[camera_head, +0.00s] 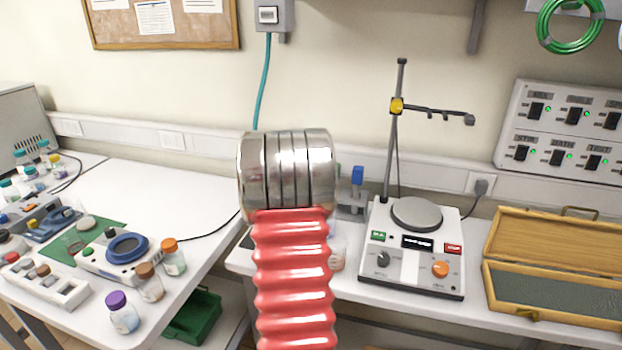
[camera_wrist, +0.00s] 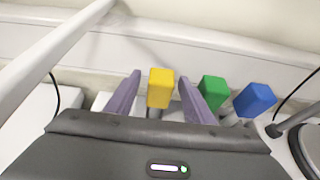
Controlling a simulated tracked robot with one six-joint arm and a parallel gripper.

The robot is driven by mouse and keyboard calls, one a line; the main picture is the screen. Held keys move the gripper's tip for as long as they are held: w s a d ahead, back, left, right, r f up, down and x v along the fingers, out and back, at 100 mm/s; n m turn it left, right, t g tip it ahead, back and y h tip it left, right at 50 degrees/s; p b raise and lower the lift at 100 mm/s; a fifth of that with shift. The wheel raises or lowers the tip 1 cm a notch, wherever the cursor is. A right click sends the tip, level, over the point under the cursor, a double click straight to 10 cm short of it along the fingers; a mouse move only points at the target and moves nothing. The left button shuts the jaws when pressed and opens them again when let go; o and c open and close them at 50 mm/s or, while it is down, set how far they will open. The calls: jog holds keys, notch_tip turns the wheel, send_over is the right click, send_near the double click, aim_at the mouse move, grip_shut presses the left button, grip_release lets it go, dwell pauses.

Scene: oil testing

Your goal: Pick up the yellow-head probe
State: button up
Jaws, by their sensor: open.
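The yellow-head probe (camera_wrist: 160,88) stands upright in the wrist view, its block-shaped yellow head showing between the two purple fingers of my gripper (camera_wrist: 159,77). The gripper is open, with a finger on each side of the head and small gaps visible. The probe's lower shaft is mostly hidden by my gripper body. A green-head probe (camera_wrist: 212,91) stands just right of the right finger, partly covered by it. A blue-head probe (camera_wrist: 255,99) is farther right. In the head view my arm hides the yellow head; the blue-head probe (camera_head: 357,176) shows beside it.
The probes stand in a grey rack (camera_head: 352,207) near the wall. A white hotplate stirrer (camera_head: 413,262) with an upright rod stand is right of it. An open wooden case (camera_head: 545,250) lies farther right. Bottles and instruments crowd the left table (camera_head: 180,190), whose back is clear.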

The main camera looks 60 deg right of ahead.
jog(key=c, duration=1.1)
jog(key=shift+r, duration=0.1)
notch_tip(320, 180, up, 18)
jog(key=shift+f, duration=0.1)
dwell(0.6)
dwell(0.5)
